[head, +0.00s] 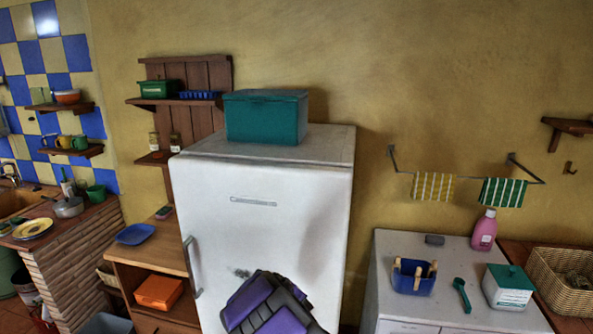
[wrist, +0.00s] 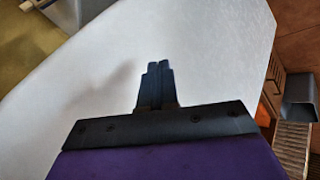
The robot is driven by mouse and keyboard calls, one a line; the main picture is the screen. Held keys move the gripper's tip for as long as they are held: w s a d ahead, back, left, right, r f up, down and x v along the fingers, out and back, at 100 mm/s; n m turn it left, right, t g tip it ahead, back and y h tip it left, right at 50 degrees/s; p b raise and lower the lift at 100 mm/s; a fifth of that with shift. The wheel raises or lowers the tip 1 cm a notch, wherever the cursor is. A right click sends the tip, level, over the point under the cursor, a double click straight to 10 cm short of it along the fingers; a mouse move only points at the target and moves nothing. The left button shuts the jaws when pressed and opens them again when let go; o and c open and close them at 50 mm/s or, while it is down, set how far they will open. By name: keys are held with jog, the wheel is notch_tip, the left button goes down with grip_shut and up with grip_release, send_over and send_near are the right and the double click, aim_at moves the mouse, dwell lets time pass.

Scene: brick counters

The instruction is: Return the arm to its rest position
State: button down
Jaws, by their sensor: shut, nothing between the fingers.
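My gripper (wrist: 160,66) shows in the wrist view with its two dark fingers together and nothing between them. Behind the fingers is the white face of the fridge (wrist: 70,95). In the head view my purple and black arm rises from the bottom edge, in front of the lower part of the fridge (head: 265,205). The fingers cannot be made out in the head view. I cannot tell whether the gripper touches the fridge.
A teal box (head: 265,118) stands on the fridge. A low wooden cabinet (head: 150,258) is at its left, with a blue plate (head: 135,234) on top. At the right, a white counter (head: 395,262) holds a blue caddy (head: 412,280) and a pink bottle (head: 484,231).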

jog(key=s+d+r+m+g+h, duration=0.25)
jog(key=s+d+r, duration=0.5)
jog(key=d, duration=0.45)
jog(key=s+d+r+m+g, duration=0.1)
jog(key=s+d+r+m, duration=0.1)
jog(key=s+d+r, duration=0.3)
jog(key=s+d+r+m+g, duration=0.1)
jog(key=s+d+m, duration=0.1)
jog(key=s, duration=0.5)
jog(key=s+a+m+g+y, duration=0.1)
jog(key=s+a+g+y, duration=0.1)
jog(key=s, duration=1.2)
jog(key=s+a+g+y, duration=0.2)
jog(key=s+y, duration=0.1)
jog(key=s, duration=1.2)
jog(key=shift+s+a+r+m+y, duration=0.15)
jog(key=shift+a+r+m+y, duration=0.15)
jog(key=shift+a+m+y, duration=0.05)
